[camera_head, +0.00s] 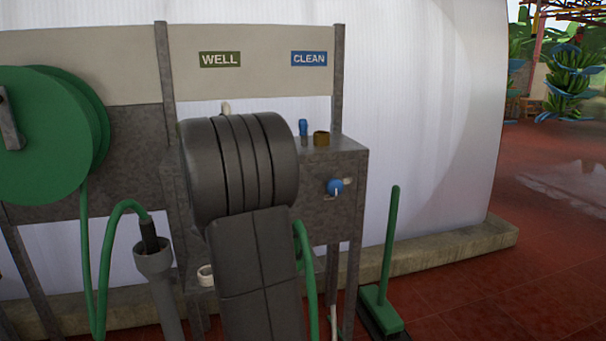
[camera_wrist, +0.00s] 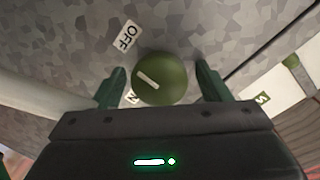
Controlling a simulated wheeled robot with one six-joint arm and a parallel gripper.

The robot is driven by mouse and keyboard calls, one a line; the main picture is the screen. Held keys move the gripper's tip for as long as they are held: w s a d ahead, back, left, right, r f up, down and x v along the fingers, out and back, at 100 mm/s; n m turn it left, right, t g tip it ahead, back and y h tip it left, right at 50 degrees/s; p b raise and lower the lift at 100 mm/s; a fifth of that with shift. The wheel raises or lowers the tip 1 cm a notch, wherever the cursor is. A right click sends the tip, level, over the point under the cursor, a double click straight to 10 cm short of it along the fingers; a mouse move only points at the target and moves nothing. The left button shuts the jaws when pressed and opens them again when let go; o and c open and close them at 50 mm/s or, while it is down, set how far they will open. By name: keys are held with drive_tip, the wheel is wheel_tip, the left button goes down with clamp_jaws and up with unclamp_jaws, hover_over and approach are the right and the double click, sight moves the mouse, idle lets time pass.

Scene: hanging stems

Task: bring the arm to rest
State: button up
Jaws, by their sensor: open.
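In the wrist view, my gripper (camera_wrist: 160,69) is open, with one dark green finger on each side of a round green knob (camera_wrist: 172,82). Small gaps show between the fingers and the knob. The knob has a white mark on its left part and sits on a mottled grey panel (camera_wrist: 75,45). An OFF label (camera_wrist: 127,38) lies above and left of it; a second label (camera_wrist: 131,97) is partly hidden by the knob and left finger. In the head view, my arm's dark links fill the middle and hide my gripper and the green knob.
In the head view, a blue knob (camera_head: 335,186) sits on the grey cabinet (camera_head: 345,155) right of my arm. WELL (camera_head: 220,60) and CLEAN (camera_head: 309,58) signs hang above. A green hose reel (camera_head: 45,140) stands left; a green broom (camera_head: 389,260) leans right. Open red floor lies farther right.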

drive_tip(key=shift+s, duration=0.1)
drive_tip(key=p+v, duration=0.3)
drive_tip(key=v, duration=1.1)
drive_tip(key=b+x, duration=0.3)
drive_tip(key=x, duration=1.1)
drive_tip(key=shift+f, duration=0.1)
drive_tip(key=shift+w+r+p, duration=0.2)
drive_tip(key=shift+r+p, duration=0.05)
drive_tip(key=shift+p, duration=0.3)
drive_tip(key=shift+s+r+n+p, duration=0.1)
drive_tip(key=shift+n+p, duration=0.4)
drive_tip(key=n+p, duration=0.3)
drive_tip(key=p, duration=0.2)
drive_tip(key=shift+n+h+p, duration=0.35)
drive_tip(key=shift+n+h, duration=0.05)
drive_tip(key=n+p, duration=0.3)
drive_tip(key=p, duration=0.2)
drive_tip(key=shift+a+n+t, duration=0.1)
drive_tip(key=shift+n+t, duration=0.2)
drive_tip(key=n+p, duration=0.3)
drive_tip(key=p, duration=0.1)
drive_tip(key=n+p, duration=0.3)
drive_tip(key=p, duration=0.1)
drive_tip(key=shift+s+t+h, duration=0.1)
drive_tip(key=shift+t+h, duration=0.3)
drive_tip(key=shift+a+f+n+p, duration=0.1)
drive_tip(key=shift+f+n+p, duration=0.1)
drive_tip(key=shift+n+p, duration=0.95)
